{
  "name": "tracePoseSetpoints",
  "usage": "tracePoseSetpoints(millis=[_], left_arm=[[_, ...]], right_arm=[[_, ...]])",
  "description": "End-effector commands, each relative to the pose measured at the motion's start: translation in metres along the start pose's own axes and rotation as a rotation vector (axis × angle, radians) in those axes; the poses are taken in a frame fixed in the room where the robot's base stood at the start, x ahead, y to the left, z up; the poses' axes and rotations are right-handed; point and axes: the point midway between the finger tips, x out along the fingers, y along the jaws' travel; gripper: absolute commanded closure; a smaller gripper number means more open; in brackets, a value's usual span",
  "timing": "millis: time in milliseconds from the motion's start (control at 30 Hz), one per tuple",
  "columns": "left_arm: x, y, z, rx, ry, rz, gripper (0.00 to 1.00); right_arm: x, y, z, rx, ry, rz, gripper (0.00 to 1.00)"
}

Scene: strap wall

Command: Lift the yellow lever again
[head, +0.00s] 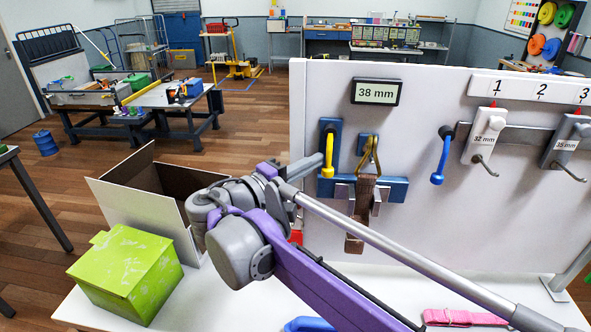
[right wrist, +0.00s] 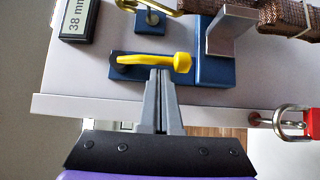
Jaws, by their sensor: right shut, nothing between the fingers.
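The yellow lever (head: 328,155) hangs down along the blue bracket (head: 337,185) near the left edge of the white board. In the right wrist view the lever (right wrist: 152,62) lies with its round knob to the right. My right gripper (head: 314,163) comes to the lever from the left side of the board. In the right wrist view its fingers (right wrist: 160,72) are shut and empty, with their tips right at the lever's shaft beside the knob. I cannot tell whether they touch it. My left gripper is not in view.
A brown strap (head: 355,235) hangs from a brass hook beside the bracket, below a 38 mm display (head: 377,92). A blue lever (head: 440,160) sits further right. A red padlock (right wrist: 312,124) hangs near the board edge. An open carton (head: 125,200) and a green box (head: 125,270) stand at left.

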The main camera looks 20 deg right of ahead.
Motion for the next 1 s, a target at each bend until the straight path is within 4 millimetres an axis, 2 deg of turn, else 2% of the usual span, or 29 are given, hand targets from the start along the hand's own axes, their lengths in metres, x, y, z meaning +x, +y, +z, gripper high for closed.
tracePoseSetpoints(millis=[100, 200, 633, 1000], left_arm=[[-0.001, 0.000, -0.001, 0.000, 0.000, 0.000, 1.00], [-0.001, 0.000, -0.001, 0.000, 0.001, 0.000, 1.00], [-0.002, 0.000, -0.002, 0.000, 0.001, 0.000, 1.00], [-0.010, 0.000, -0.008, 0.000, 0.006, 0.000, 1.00]], right_arm=[[0.013, 0.000, 0.000, 0.000, -0.002, 0.000, 1.00], [0.017, 0.000, 0.000, 0.000, -0.001, 0.000, 1.00], [0.019, 0.000, 0.000, -0.003, 0.000, -0.003, 1.00], [0.025, 0.003, 0.004, -0.044, -0.001, -0.051, 1.00]])
